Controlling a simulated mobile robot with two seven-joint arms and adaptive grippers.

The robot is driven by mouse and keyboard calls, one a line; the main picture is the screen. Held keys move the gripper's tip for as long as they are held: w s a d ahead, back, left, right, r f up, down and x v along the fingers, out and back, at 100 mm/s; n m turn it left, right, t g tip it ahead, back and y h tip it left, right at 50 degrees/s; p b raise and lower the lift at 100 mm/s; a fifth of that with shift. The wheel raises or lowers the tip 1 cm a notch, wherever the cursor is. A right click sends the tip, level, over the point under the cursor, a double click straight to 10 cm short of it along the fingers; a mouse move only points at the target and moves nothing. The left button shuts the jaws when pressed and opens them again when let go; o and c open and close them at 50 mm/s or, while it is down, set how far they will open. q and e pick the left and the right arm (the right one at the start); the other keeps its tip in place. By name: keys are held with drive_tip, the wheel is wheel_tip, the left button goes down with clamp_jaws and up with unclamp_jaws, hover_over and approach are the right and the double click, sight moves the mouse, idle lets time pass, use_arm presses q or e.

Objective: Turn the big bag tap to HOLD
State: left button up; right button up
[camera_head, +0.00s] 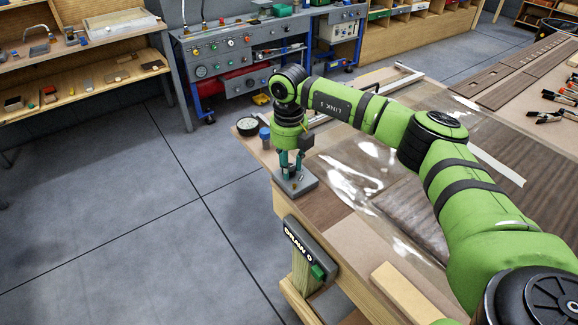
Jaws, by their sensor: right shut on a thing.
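My right gripper (290,163) points down at the near left corner of the workbench, at the end of my green arm. It is shut on the tap on a small grey base plate (307,185); the fingers largely hide the tap's handle, so its exact setting cannot be read. A clear vacuum bag (345,173) lies flat on the bench to the right of the plate, with dark wood veneer (405,215) under it. My left gripper is not in view.
A round gauge (247,125) and a blue-capped item (265,133) stand just behind the gripper. A dark box marked DRAW (304,245) with a green knob (318,271) hangs on the bench's front. Clamps (548,117) lie at far right. Floor at left is clear.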

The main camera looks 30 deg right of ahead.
drive_tip(key=shift+n, duration=0.6)
drive_tip(key=o, duration=1.2)
drive_tip(key=shift+c, duration=0.2)
drive_tip(key=shift+r, duration=0.15)
wheel_tip(320, 180, up, 12)
